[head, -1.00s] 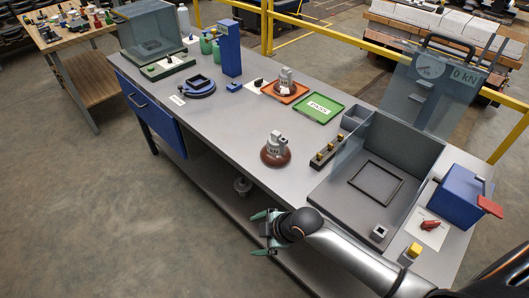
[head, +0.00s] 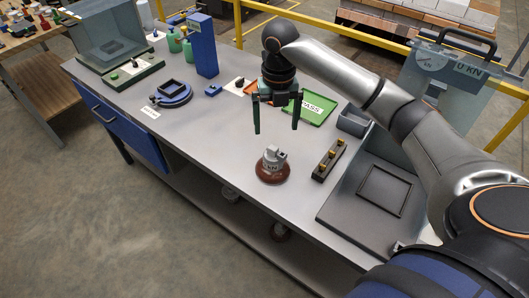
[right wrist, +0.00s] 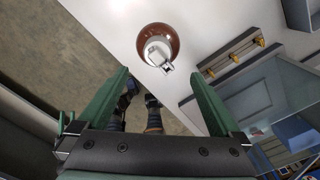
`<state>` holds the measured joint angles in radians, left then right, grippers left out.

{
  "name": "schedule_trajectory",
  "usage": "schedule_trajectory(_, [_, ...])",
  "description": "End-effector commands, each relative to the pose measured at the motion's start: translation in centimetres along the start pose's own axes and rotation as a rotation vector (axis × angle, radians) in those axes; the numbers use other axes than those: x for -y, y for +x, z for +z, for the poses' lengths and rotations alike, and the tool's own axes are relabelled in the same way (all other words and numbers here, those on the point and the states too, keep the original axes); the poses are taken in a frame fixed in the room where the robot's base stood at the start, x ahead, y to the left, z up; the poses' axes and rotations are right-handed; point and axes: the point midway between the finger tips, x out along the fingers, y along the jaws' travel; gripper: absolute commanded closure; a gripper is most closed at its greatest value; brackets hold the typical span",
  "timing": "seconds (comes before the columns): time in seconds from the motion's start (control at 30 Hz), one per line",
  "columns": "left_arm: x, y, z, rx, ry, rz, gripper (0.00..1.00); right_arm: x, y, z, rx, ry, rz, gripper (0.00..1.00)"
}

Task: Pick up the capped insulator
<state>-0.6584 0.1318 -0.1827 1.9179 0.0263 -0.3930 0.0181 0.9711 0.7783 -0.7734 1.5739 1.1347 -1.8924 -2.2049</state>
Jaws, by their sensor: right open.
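The capped insulator (head: 272,168), a brown disc with a grey metal cap on top, stands upright on the grey workbench (head: 215,145). In the right wrist view the insulator (right wrist: 158,47) is seen from above, just beyond the fingertips and between their lines. My right gripper (head: 276,128) points down, open and empty, with its green fingers apart. It is above and slightly behind the insulator and not touching it. Its fingers also show in the right wrist view (right wrist: 162,75). My left gripper is not in view.
A green PASS tray (head: 318,107) and part of an orange tray (head: 250,87) lie behind the gripper. A dark block with brass pegs (head: 329,160) is right of the insulator, near the clear-walled test station (head: 345,222). The bench left of the insulator is clear.

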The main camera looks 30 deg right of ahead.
Motion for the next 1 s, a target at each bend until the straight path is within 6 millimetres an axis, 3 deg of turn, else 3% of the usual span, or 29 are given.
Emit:
schedule_trajectory(0.3, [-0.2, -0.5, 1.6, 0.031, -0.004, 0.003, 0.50, -0.1, 5.4, -0.1, -0.004, 0.000, -0.001, 0.00])
schedule_trajectory(0.57, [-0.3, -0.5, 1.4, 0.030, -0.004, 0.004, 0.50, -0.1, 7.5, 0.0, -0.002, 0.000, 0.000, 0.00])
schedule_trajectory(0.83, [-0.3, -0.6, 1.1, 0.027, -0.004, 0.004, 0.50, -0.5, 11.4, -0.1, -0.001, 0.001, -0.002, 0.00])
schedule_trajectory(1.0, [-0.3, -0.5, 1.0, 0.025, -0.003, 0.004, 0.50, -0.6, 12.3, 0.0, 0.002, 0.000, -0.001, 0.00])
